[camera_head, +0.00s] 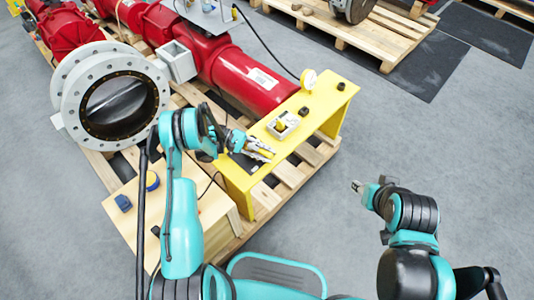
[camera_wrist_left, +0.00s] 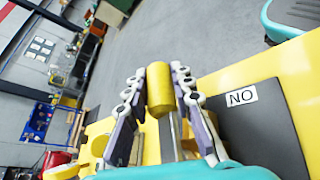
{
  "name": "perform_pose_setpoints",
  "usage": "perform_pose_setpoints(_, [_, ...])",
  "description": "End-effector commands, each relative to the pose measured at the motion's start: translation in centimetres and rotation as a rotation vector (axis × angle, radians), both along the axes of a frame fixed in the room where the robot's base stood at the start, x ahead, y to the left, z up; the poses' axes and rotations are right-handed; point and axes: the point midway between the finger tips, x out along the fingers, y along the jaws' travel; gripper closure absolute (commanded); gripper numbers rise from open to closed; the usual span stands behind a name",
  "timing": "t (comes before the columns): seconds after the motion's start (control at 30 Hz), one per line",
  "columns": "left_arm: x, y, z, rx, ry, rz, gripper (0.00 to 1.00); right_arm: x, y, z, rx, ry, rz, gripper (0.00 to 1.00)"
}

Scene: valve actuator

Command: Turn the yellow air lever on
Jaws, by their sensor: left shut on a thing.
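The yellow air lever (camera_wrist_left: 160,92) has a thick yellow grip and stands between the fingers of my left gripper (camera_wrist_left: 158,84) in the left wrist view. The gripper is shut on it, with one finger on each side. In the head view my left gripper (camera_head: 264,150) is over the near part of the yellow panel (camera_head: 238,177), and its fingers largely hide the lever. A black plate (camera_wrist_left: 262,122) with a white "NO" label (camera_wrist_left: 241,96) lies beside the lever. My right gripper (camera_head: 357,187) is away from the panel, over the floor; its finger opening is too small to judge.
A white box with a yellow knob (camera_head: 283,124), a black knob (camera_head: 304,111) and a gauge (camera_head: 308,79) sit farther along the panel. A red actuator (camera_head: 245,80) and a round grey valve (camera_head: 70,95) stand behind on pallets.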

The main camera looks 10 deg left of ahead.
Motion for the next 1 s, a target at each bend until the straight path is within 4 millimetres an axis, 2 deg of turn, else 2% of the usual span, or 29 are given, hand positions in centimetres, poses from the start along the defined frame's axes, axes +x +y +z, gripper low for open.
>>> perform_pose_setpoints(0.07, [0.1,0.0,0.0,0.001,-0.001,0.002,1.00,0.0,0.0,0.0,0.000,0.000,0.000,0.60])
perform_pose_setpoints(0.1, [0.1,0.0,0.0,0.001,-0.001,0.002,0.67,0.0,0.0,0.0,0.000,0.000,0.000,0.60])
perform_pose_setpoints(0.13, [0.1,0.0,0.0,0.001,-0.001,0.002,0.59,0.0,0.0,0.0,0.000,0.000,0.000,0.60])
perform_pose_setpoints(0.17, [0.1,0.0,0.0,0.001,-0.001,0.002,0.55,0.0,0.0,0.0,0.000,0.000,0.000,0.60])
perform_pose_setpoints(0.43, [0.1,0.0,0.0,0.000,0.000,0.001,0.55,0.0,0.0,0.0,0.000,0.000,0.000,0.60])
perform_pose_setpoints(0.57, [0.1,0.0,0.9,0.000,0.000,0.001,0.55,0.0,0.0,0.0,0.000,0.000,0.000,0.60])
perform_pose_setpoints(0.9, [0.1,0.0,7.4,-0.001,-0.001,0.002,0.55,0.0,0.0,0.0,0.000,0.000,0.000,0.60])
perform_pose_setpoints(1.0, [0.1,0.0,8.8,0.000,0.000,0.001,0.55,0.0,0.0,0.0,0.000,0.000,0.000,0.60])
